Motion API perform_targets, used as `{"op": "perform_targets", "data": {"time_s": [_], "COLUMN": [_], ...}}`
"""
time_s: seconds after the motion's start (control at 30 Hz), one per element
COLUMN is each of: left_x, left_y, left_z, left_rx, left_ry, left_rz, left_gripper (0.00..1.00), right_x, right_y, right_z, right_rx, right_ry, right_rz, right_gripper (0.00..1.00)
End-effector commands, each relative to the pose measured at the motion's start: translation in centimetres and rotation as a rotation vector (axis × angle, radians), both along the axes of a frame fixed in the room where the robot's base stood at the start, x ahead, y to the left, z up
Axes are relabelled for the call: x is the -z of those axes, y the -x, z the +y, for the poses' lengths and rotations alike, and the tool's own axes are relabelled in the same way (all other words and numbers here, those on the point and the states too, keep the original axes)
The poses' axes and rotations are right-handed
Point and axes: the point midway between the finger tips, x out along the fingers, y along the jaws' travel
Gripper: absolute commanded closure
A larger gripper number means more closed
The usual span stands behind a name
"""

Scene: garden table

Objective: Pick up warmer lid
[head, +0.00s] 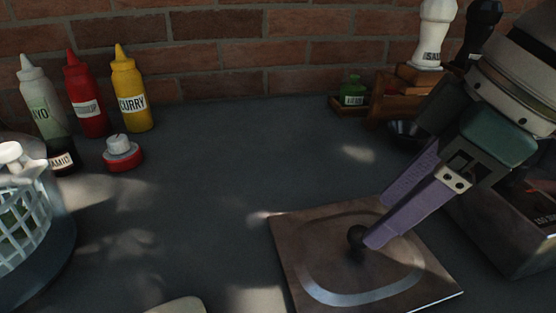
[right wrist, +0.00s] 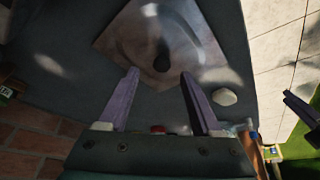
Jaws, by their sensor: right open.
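The warmer lid (head: 300,262) is a brown square plate with a pale rounded ring and a dark round knob (head: 356,236) in its middle. It lies on the grey table. My right gripper (head: 377,221) is open, its purple fingers reaching down at the knob from the upper right; one fingertip overlaps the knob's edge in the head view. In the right wrist view the lid (right wrist: 122,38) and its knob (right wrist: 162,58) show just beyond the open fingertips (right wrist: 159,74). A dark finger-like shape (right wrist: 301,108) at that view's right edge looks like my left gripper, mostly cut off.
A wooden shelf (head: 392,105) and dark bowl (head: 405,133) are behind the gripper. The table's middle is clear.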

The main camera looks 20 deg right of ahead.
Motion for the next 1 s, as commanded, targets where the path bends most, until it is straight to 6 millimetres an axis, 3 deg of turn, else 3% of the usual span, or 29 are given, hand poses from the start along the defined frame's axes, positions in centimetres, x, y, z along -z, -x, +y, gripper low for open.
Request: {"op": "perform_targets", "data": {"time_s": [0.2, 0.5, 1.0], "left_x": [1.0, 1.0, 1.0], "left_y": [0.0, 0.0, 0.0], "left_z": [0.0, 0.1, 0.3], "left_rx": [0.0, 0.003, 0.007], "left_ry": [0.0, -0.005, -0.012], "left_rz": [0.0, 0.0, 0.0], "left_gripper": [0.5, 0.5, 0.5], "right_x": [3.3, 3.8, 3.8], "right_y": [-0.9, -1.2, -1.1], "right_z": [1.0, 1.1, 1.1], "right_rx": [-0.001, -0.002, -0.002], "right_ry": [-0.002, 0.001, 0.001], "right_rz": [0.001, 0.0, 0.0], "right_gripper": [0.34, 0.34, 0.89]}}
